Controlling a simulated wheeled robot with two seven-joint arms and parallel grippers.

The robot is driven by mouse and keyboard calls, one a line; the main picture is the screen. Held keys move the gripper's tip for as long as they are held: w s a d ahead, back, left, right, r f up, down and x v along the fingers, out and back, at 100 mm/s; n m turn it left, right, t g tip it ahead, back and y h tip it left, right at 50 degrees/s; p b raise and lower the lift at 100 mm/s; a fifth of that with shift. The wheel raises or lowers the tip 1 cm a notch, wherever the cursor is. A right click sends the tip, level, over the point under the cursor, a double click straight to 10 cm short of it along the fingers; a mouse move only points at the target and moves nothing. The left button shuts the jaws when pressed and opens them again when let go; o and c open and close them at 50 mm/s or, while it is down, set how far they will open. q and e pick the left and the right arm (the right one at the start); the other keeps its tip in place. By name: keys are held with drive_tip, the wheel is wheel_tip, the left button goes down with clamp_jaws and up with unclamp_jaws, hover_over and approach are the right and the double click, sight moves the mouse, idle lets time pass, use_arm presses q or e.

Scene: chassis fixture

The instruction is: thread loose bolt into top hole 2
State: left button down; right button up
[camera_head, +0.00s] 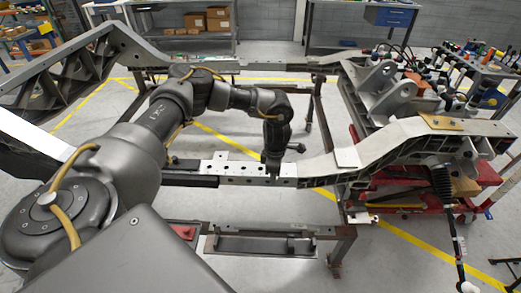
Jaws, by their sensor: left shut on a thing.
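My left arm reaches in from the left, and its gripper (272,172) points down at the light metal plate (232,169) on the near chassis rail. The plate has a row of holes in its face, and a small tab rises from its upper edge. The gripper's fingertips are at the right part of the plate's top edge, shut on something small. The loose bolt cannot be made out; the thing between the fingers is hidden or too small to tell. I cannot tell which hole is top hole 2. My right gripper is out of view.
The silver chassis rail (425,131) curves up to the right, above a red cart (390,189). A dark tray (264,246) lies below the plate. A bench with many small parts (480,62) stands at the far right. Shelves with boxes (217,18) are at the back.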

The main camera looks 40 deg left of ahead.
use_arm(q)
drive_tip(key=w+a+r+n, duration=0.2)
drive_tip(key=w+a+n, duration=0.3)
drive_tip(key=a+n, duration=0.5)
drive_tip(key=shift+a+n, duration=0.2)
drive_tip(key=shift+n, duration=0.2)
drive_tip(key=shift+f+b, duration=2.25)
drive_tip(key=shift+f, duration=0.15)
drive_tip(key=shift+f, duration=0.15)
drive_tip(key=shift+w+f+b, duration=0.1)
drive_tip(key=shift+f+b, duration=0.2)
drive_tip(key=shift+f, duration=0.2)
drive_tip(key=shift+f, duration=0.1)
